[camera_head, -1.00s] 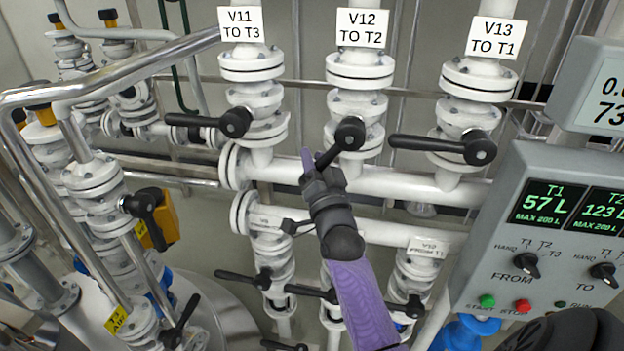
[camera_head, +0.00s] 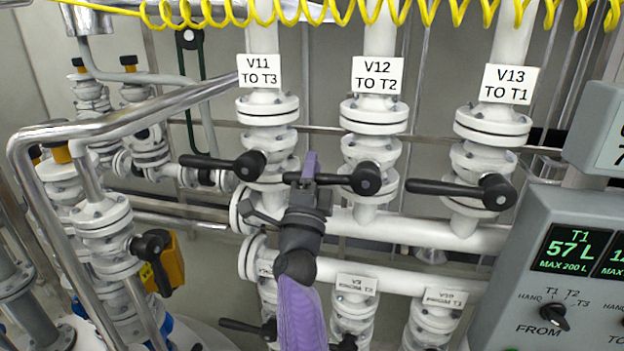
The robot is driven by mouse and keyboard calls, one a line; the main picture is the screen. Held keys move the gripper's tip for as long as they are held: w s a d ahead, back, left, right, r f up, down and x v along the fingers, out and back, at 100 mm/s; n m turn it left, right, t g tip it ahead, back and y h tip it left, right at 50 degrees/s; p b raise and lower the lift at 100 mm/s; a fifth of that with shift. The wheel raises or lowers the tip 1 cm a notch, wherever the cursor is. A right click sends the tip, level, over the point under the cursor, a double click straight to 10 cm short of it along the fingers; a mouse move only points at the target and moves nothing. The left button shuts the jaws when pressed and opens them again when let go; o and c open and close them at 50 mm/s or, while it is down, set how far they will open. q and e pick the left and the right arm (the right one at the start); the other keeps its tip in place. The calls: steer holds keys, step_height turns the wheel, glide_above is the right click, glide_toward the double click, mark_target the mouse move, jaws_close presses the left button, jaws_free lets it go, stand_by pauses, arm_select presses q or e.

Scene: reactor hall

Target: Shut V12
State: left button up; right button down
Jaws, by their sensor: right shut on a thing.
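The V12 valve (camera_head: 368,152) is on the middle white pipe, under a sign (camera_head: 377,75) reading "V12 TO T2". Its black lever (camera_head: 345,179) points left from its round hub, about level and across the pipe. My right gripper (camera_head: 309,168) comes up from below on a purple arm and is shut on the outer end of this lever. The fingers hide part of the lever's tip. My left gripper is not in view.
The V11 lever (camera_head: 222,163) and V13 lever (camera_head: 445,187) both point left, about level; V11's hub is close to my right gripper. A control panel (camera_head: 560,270) stands at right, steel rails (camera_head: 120,125) at left. A yellow coiled cable (camera_head: 350,12) crosses the top.

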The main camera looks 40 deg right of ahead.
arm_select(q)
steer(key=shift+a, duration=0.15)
arm_select(e)
steer(key=shift+r+m+g+h, duration=0.6)
steer(key=shift+m, duration=0.4)
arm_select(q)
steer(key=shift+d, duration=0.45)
